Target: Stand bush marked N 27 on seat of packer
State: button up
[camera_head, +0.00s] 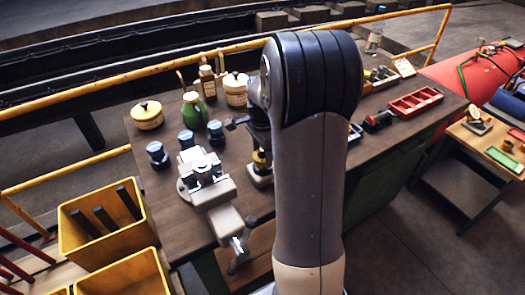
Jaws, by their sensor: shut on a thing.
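My gripper (260,146) points down over the wooden bench, partly hidden behind my own arm, and its jaws are hard to make out. It is shut on a small brass-coloured piece (260,160), which I take to be the bush; no marking is readable. Directly below is a grey metal block (259,179) on the bench, perhaps the packer. I cannot tell whether the brass piece touches it or hangs just above. The seat itself is hidden.
A grey vice (208,183) stands just left. Dark blue-topped pieces (157,154), a green can (194,112) and cream pots (147,114) stand behind it. A red tray (414,103) lies right on the bench (160,205). Yellow bins (85,255) and a yellow rail (130,66) border the bench.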

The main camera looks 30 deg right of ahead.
jog(key=shift+f+b, duration=0.55)
jog(key=shift+f, duration=0.3)
jog(key=o, duration=1.3)
notch_tip(320, 180, up, 9)
jog(key=p, duration=0.7)
jog(key=shift+f, duration=0.1)
notch_tip(320, 180, down, 9)
jog(key=b, duration=0.6)
jog(key=shift+b, duration=0.4)
